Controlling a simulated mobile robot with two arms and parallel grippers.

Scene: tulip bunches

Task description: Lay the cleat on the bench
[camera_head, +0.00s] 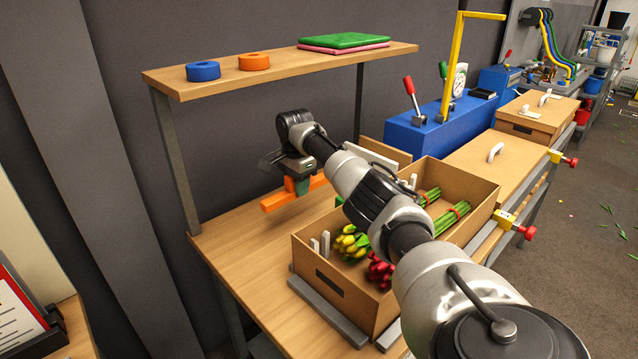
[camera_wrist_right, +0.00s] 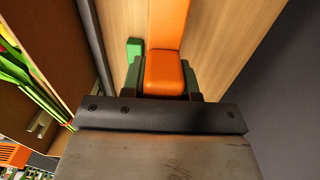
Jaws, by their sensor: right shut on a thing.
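The orange cleat (camera_head: 278,200) is a long bar with a short upright part. It is in my right gripper (camera_head: 297,183), over the back left of the wooden bench (camera_head: 235,240). In the right wrist view the orange cleat (camera_wrist_right: 167,72) sits between the green finger pads of the right gripper (camera_wrist_right: 165,80), which is shut on it. The bar looks close above the bench top; I cannot tell whether it touches. The far side of the cleat is partly hidden by the gripper. My left gripper is not in view.
A cardboard box (camera_head: 335,291) with tulip bunches stands on the bench to the right of the cleat. A shelf (camera_head: 290,66) with blue and orange rings and folded cloths is above the bench. The bench's left front part is clear.

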